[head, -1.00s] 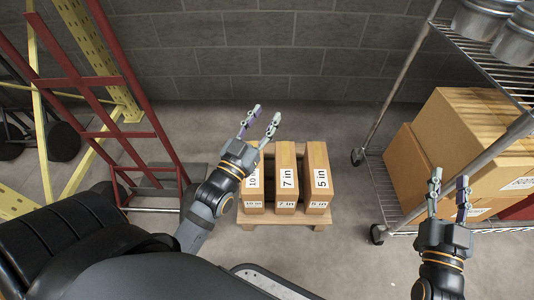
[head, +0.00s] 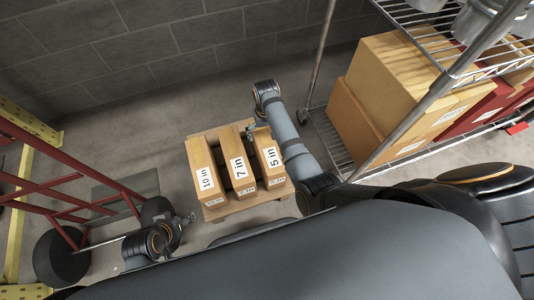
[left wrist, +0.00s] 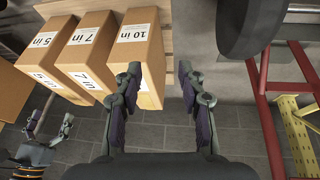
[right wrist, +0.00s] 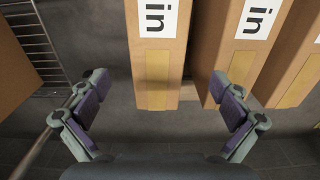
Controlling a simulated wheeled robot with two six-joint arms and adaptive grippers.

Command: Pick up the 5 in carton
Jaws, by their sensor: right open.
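The 5 in carton (head: 270,158) stands at the right end of a row on a low wooden pallet (head: 222,213), beside the 7 in carton (head: 237,158) and the 10 in carton (head: 204,172). My right gripper (head: 250,131) is at the wall-side end of the row, partly hidden by its arm. In the right wrist view it (right wrist: 163,100) is open and empty, with the 5 in carton (right wrist: 157,85) lying between its fingers in the picture; contact cannot be told. My left gripper (left wrist: 162,85) is open and empty, off the pallet's left side, near the 10 in carton (left wrist: 140,50).
A wire shelf rack (head: 345,165) with large cartons (head: 385,85) stands close on the right. A red hand truck (head: 70,170) and a yellow frame (head: 20,215) stand on the left. A block wall (head: 170,45) is behind; the floor before it is clear.

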